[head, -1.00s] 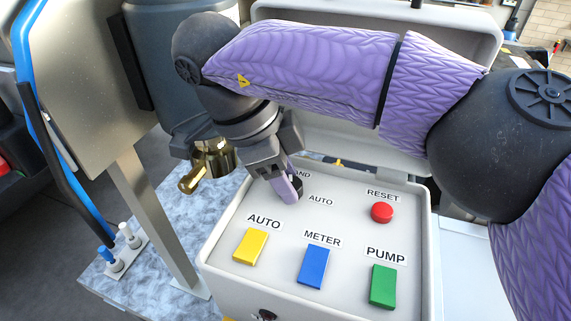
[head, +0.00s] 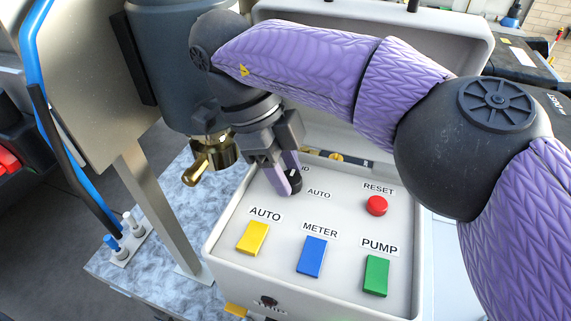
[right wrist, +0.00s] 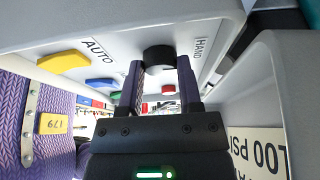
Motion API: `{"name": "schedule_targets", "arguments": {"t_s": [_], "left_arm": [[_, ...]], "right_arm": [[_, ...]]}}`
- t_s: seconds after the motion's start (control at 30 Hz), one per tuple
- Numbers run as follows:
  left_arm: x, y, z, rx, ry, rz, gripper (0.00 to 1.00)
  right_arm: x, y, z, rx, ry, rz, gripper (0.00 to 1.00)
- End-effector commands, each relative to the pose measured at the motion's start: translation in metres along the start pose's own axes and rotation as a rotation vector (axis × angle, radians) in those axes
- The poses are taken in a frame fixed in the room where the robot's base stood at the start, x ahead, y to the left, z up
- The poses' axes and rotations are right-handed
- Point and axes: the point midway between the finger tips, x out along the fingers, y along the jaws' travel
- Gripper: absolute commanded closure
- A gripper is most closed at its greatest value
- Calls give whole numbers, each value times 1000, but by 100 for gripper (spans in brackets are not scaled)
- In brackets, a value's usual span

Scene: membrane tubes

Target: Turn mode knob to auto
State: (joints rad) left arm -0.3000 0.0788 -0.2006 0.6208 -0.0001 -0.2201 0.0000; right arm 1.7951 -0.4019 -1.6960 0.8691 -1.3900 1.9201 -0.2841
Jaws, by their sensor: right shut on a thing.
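The black mode knob (head: 296,181) sits on the white control panel (head: 330,215), between a partly hidden HAND label and an AUTO label (head: 319,195). My right gripper (head: 289,184) comes down on it from above and is shut on it. In the right wrist view the knob (right wrist: 159,57) shows between the two fingertips of my gripper (right wrist: 160,72), with the HAND label to its right. The fingers hide part of the knob in the head view, and I cannot read its pointer. My left gripper is not in view.
A red RESET button (head: 376,206) and yellow (head: 253,238), blue (head: 311,257) and green (head: 376,276) buttons are on the same panel. The raised lid (head: 400,30) stands behind. A brass valve (head: 210,158) is just left of my gripper.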

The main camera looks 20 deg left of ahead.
Motion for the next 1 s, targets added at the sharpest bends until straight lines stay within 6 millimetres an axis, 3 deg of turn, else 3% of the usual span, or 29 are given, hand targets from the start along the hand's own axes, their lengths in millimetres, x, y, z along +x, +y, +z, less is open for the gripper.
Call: {"name": "schedule_targets", "arguments": {"t_s": [0.2,0.23,0.37,0.67,0.8,0.9,1.0], "left_arm": [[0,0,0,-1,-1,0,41],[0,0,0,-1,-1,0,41],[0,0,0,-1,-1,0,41],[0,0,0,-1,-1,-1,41],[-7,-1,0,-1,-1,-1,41],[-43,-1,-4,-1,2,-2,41],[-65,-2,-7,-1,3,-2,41]], "right_arm": [[0,0,0,0,-1,0,100],[0,0,0,0,-1,0,49],[0,0,0,-1,0,0,22],[-2,0,-1,0,0,-1,20],[-27,0,-11,2,-2,-3,20],[-60,1,-24,-2,-4,4,20],[-78,0,-32,-1,-1,1,20]]}}
